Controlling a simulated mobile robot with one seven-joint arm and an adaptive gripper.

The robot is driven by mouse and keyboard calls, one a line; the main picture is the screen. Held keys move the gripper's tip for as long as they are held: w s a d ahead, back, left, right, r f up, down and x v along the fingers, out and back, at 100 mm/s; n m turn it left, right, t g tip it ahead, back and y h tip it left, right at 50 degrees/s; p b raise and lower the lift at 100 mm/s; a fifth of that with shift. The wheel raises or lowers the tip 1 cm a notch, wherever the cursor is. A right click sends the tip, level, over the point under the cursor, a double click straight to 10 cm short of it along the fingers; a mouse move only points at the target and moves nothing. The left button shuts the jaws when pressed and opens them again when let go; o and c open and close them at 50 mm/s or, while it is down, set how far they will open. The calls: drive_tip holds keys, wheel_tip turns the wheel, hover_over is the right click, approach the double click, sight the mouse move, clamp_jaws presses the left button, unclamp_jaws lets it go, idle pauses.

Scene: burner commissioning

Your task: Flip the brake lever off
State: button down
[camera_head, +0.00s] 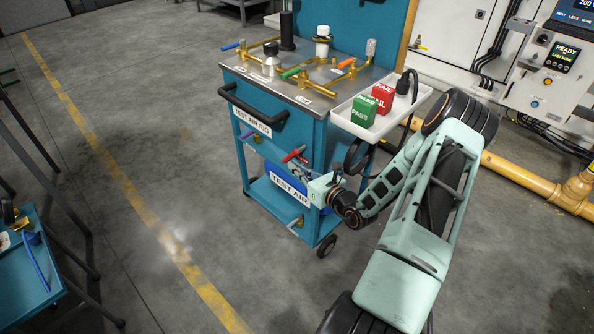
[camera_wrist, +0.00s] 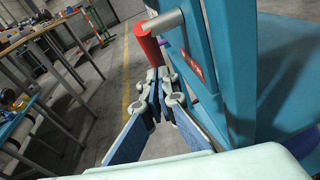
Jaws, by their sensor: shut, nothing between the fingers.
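A lever with a red handle (camera_head: 294,154) sticks out from the side of the teal test air cart (camera_head: 310,135); I take it for the brake lever. In the wrist view the red handle (camera_wrist: 149,42) hangs from a pale metal shaft (camera_wrist: 163,22). A small red label (camera_wrist: 194,67) is on the cart frame beside it, its text too small to read. My gripper (camera_wrist: 158,88) is shut and empty, its fingertips just below the lower end of the red handle. Whether they touch it I cannot tell. In the head view my gripper (camera_head: 302,172) is against the cart's side, partly hidden.
The cart top holds brass valves with coloured handles (camera_head: 290,72). A white tray (camera_head: 346,112) with green and red blocks juts out above my arm. A lower valve (camera_head: 295,221) sits near the cart's base. Tables stand at the left; the floor between is clear.

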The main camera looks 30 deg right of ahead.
sight(287, 160)
drive_tip(key=shift+w+f+b, duration=0.1)
drive_tip(key=shift+f+b, duration=0.1)
drive_tip(key=shift+b, duration=0.2)
drive_tip(key=shift+w+a+t+b, duration=0.15)
drive_tip(key=shift+w+t+b, duration=0.15)
drive_tip(key=shift+t+b, duration=0.5)
drive_tip(key=w+t+b, duration=0.1)
drive_tip(key=w+a+r+t, duration=0.1)
drive_tip(key=shift+w+r+m+t+y+b, duration=0.2)
drive_tip(key=shift+m+t+y+b, duration=0.1)
drive_tip(key=shift+y+b, duration=0.1)
drive_tip(key=shift+w+t, duration=0.3)
drive_tip(key=shift+t, duration=0.4)
drive_tip(key=shift+w+a+r+p, duration=0.15)
drive_tip(key=shift+w+r+p, duration=0.2)
drive_tip(key=shift+r+p, duration=0.15)
drive_tip(key=shift+w+r, duration=0.1)
